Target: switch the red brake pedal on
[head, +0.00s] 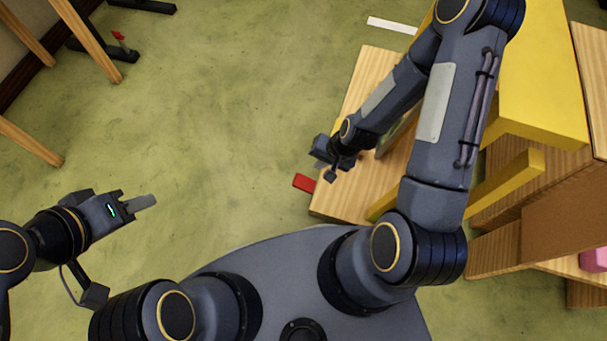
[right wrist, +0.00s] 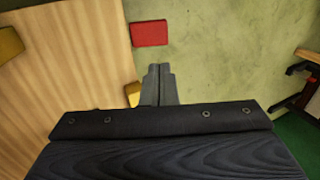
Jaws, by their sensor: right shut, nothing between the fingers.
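The red brake pedal (head: 304,182) is a small red block sticking out past the left edge of a wooden board. It also shows in the right wrist view (right wrist: 149,33), beyond my fingertips, with its top face plain. My right gripper (right wrist: 160,68) is shut and empty. Its tips are apart from the pedal in that picture, pointing to the floor just right of it. In the head view the right gripper is small and partly hidden by its own wrist, near the pedal. My left gripper (head: 146,202) is over bare floor at the left; its finger gap cannot be made out.
The wooden board (head: 335,200) lies under my right arm, with yellow parts (head: 545,70) above and beside it. A pink block (head: 593,260) is at the far right. Wooden legs and a black foot with a small red piece (head: 118,36) stand at upper left. The green floor between is clear.

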